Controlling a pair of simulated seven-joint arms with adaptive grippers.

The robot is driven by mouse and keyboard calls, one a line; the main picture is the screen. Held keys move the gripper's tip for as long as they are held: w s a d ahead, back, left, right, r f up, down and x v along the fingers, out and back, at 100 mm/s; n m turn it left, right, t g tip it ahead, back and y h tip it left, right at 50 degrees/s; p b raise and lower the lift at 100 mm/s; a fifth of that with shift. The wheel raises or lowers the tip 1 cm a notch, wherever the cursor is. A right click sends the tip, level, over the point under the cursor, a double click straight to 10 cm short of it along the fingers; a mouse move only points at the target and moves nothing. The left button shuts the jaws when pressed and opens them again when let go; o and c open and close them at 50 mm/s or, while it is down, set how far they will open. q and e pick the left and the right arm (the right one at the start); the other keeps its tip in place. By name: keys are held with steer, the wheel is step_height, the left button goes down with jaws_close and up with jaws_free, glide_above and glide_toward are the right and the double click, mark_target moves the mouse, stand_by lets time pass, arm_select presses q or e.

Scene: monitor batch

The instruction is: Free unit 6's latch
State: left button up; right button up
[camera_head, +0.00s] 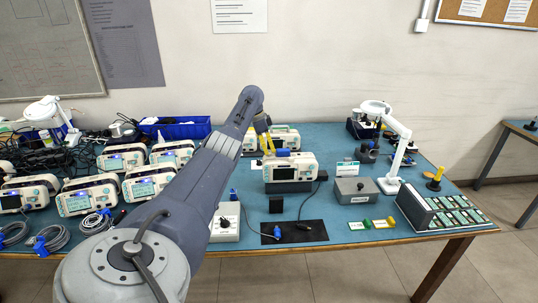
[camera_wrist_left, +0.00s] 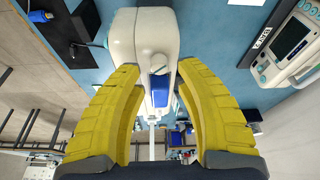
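A white monitor (camera_head: 303,161) sits on a dark stand at the middle of the blue table; no unit number is readable on it. A blue part, which looks like its latch, shows on top (camera_head: 283,153) and in the left wrist view (camera_wrist_left: 160,92). My left gripper (camera_head: 266,144) has yellow fingers and is at the monitor's top left. In the left wrist view the fingers (camera_wrist_left: 160,68) stand wide apart on either side of the white housing and blue part, with gaps visible beside the blue part. My right gripper is in neither view.
Several other monitors (camera_head: 88,196) and coiled cables (camera_head: 97,222) fill the table's left. A black mat (camera_head: 318,232), a grey box (camera_head: 356,190), a white lamp (camera_head: 399,150) and a slotted rack (camera_head: 455,214) lie right. Another monitor (camera_head: 286,135) stands behind.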

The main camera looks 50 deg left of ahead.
arm_select(q)
steer(key=shift+f, duration=0.1)
steer(key=shift+f, duration=1.1)
jaws_close()
